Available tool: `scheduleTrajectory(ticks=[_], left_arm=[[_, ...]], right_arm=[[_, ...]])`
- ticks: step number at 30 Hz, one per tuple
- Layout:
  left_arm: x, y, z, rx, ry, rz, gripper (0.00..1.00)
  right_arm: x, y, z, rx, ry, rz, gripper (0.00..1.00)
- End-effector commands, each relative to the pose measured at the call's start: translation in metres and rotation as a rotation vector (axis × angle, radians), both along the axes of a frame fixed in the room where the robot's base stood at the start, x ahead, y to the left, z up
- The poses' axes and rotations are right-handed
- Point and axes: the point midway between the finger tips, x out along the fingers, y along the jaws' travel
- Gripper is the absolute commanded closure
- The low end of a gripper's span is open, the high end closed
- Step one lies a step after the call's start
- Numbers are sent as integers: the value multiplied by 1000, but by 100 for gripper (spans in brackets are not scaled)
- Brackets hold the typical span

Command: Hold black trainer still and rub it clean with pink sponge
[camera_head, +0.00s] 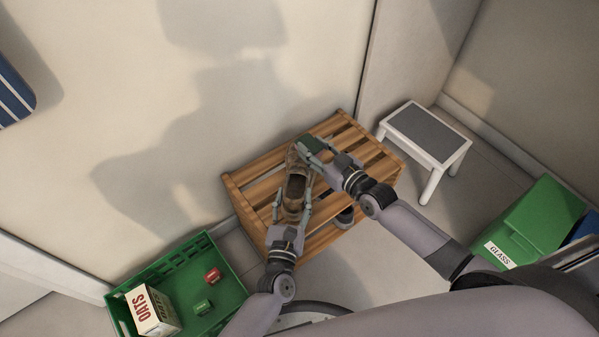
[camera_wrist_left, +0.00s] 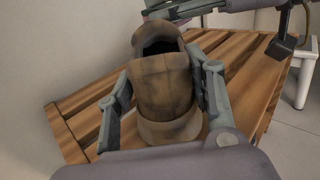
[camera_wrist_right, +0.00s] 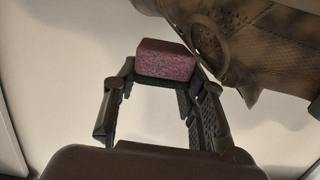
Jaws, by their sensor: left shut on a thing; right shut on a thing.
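The trainer (camera_head: 296,184), brown and dirty-looking rather than clean black, stands on the top of a slatted wooden rack (camera_head: 232,192). It also shows in the left wrist view (camera_wrist_left: 164,85). My left gripper (camera_head: 293,206) is shut on its near end, one finger along each side. My right gripper (camera_head: 308,146) is at the trainer's far end, shut on the pink sponge (camera_wrist_right: 165,60). In the right wrist view the trainer (camera_wrist_right: 240,35) is close beside the sponge; I cannot tell if they touch. The sponge is mostly hidden in the head view.
Another shoe (camera_head: 345,217) is lower in the rack. A green crate (camera_head: 228,267) with an oats box (camera_head: 152,310), a red can (camera_head: 212,275) and a green can (camera_head: 202,306) stands at left. A step stool (camera_head: 425,132) and green glass bin (camera_head: 540,220) are at right. A wall is behind.

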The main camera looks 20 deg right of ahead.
Motion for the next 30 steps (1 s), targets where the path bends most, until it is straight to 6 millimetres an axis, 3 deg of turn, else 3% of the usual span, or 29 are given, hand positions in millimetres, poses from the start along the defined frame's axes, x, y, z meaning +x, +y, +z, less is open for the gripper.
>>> scheduleTrajectory(ticks=[11,30], left_arm=[[0,0,0,1,0,0,91],[0,0,0,1,0,-1,91]], right_arm=[[0,0,1,3,-2,0,95],[17,35,-2,3,-2,0,95]])
